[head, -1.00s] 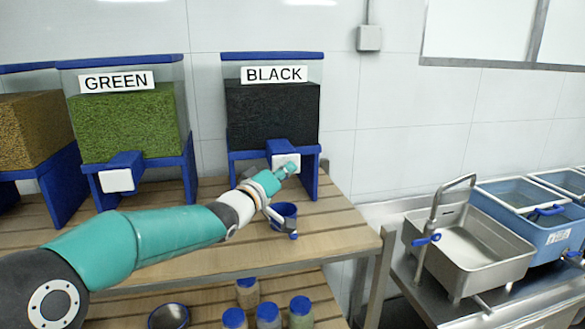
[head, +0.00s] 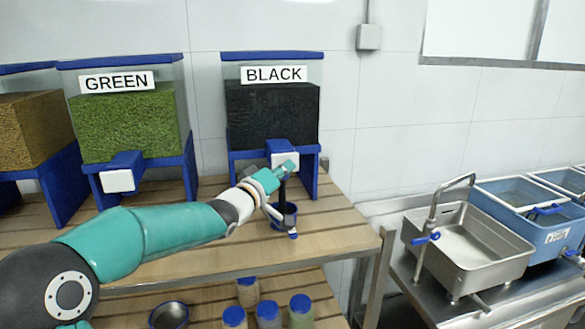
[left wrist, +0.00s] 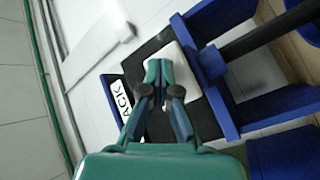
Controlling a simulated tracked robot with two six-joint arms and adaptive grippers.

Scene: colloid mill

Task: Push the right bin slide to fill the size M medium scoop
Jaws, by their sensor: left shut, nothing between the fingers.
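The right bin, labelled BLACK (head: 273,110), is a clear box of black grains on a blue stand. Its blue slide (head: 284,147) has a white front plate (head: 279,159). My left gripper (head: 290,166) is shut and empty, its tips at the plate; in the left wrist view its tips (left wrist: 158,68) lie against or just in front of the white plate (left wrist: 183,62). A black stream (head: 283,190) falls from under the slide into the blue scoop (head: 291,209) on the table below. The stream also shows in the left wrist view (left wrist: 255,38). The scoop's fill level is hidden.
The GREEN bin (head: 125,120) and a brown-filled bin (head: 30,130) stand to the left. Lidded jars (head: 268,314) and a bowl (head: 170,315) are on the shelf below. A steel sink (head: 475,250) is at right. The wooden table (head: 210,255) is clear in front.

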